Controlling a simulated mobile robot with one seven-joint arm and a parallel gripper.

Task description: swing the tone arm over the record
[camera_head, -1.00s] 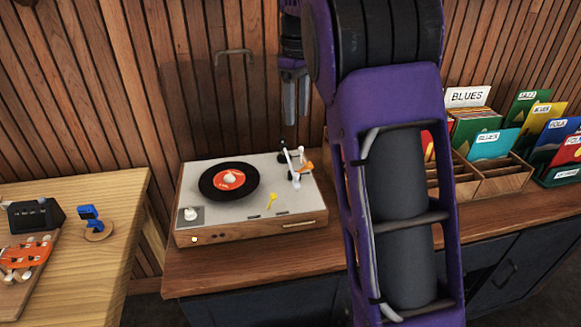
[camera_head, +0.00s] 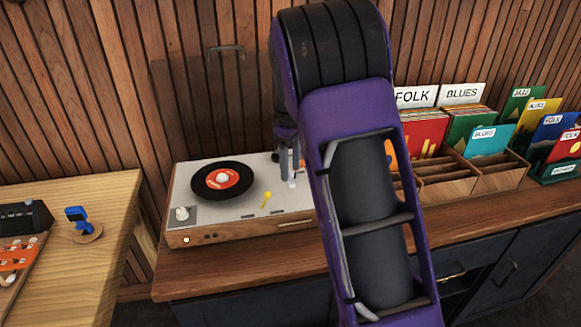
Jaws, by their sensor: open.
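A record player (camera_head: 246,228) with a pale top and wooden front sits on the counter. A black record (camera_head: 203,189) with an orange label lies on its platter at the left of the deck. The tone arm (camera_head: 292,181) is at the right side of the deck, beside the record; only a small pale part shows, the rest hidden behind my gripper and arm. My gripper (camera_head: 289,166) is open, pointing down at the tone arm. I cannot tell whether the fingers touch it.
Wooden record bins (camera_head: 498,176) with genre cards stand on the counter (camera_head: 240,268) to the right. A pale wooden table (camera_head: 112,198) at left holds a blue clip-like object (camera_head: 77,215). A slatted wall rises close behind the player.

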